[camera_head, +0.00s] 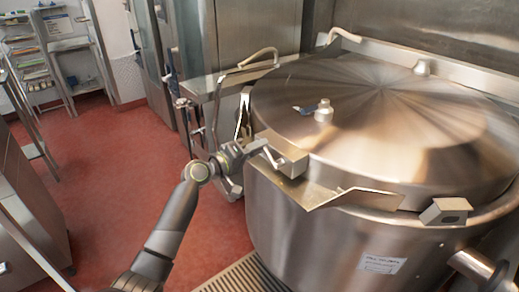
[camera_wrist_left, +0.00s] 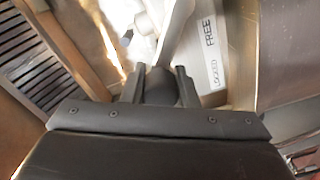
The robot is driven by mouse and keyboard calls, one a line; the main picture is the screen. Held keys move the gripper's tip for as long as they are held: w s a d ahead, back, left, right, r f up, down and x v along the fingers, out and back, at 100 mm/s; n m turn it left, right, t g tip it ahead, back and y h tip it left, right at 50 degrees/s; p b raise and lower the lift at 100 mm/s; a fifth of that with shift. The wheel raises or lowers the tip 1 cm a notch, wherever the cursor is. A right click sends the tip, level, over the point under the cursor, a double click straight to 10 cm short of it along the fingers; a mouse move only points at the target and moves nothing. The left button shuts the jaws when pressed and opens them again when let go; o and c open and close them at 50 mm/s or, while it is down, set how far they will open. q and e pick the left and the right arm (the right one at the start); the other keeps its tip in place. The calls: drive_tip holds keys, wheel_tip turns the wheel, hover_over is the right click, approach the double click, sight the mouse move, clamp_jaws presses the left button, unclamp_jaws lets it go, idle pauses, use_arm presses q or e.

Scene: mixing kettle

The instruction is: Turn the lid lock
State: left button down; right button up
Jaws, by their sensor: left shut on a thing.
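The kettle (camera_head: 300,215) is a large steel vessel with its round lid (camera_head: 380,115) down on it. The lid lock (camera_head: 291,163) is a metal block at the lid's near left edge. My left gripper (camera_head: 262,150) reaches it from the left. In the left wrist view, my left gripper (camera_wrist_left: 158,82) is shut on the lock handle (camera_wrist_left: 159,88), a dark round grip with a pale lever (camera_wrist_left: 174,35) running up from it. A label plate (camera_wrist_left: 213,65) beside the lever reads LOCKED and FREE. The lever lies to the left of both words. My right gripper is out of view.
A bent metal pipe handle (camera_head: 250,68) and a steel side frame (camera_head: 215,105) stand left of the kettle. A floor grate (camera_head: 243,277) lies below it. Open red floor (camera_head: 120,170) spreads to the left, with shelving (camera_head: 25,60) at the back.

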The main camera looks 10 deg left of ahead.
use_arm(q)
drive_tip(key=f+n, duration=0.1)
drive_tip(key=n, duration=0.1)
drive_tip(key=f+n, duration=0.1)
drive_tip(key=shift+w+a+f, duration=0.3)
drive_tip(key=shift+a, duration=0.1)
drive_tip(key=shift+a+f+n+b, duration=0.1)
drive_tip(key=shift+f+n+b, duration=0.1)
drive_tip(key=shift+f+n, duration=0.55)
drive_tip(key=shift+f+n+b, duration=0.15)
drive_tip(key=shift+f+n, duration=0.1)
drive_tip(key=shift+n, duration=0.9)
drive_tip(key=shift+f, duration=0.1)
drive_tip(key=c, duration=1.2)
unclamp_jaws()
drive_tip(key=shift+o, duration=0.4)
drive_tip(key=shift+r, duration=0.2)
drive_tip(key=b+v, duration=0.4)
drive_tip(key=v, duration=1.3)
drive_tip(key=shift+a+r, duration=0.2)
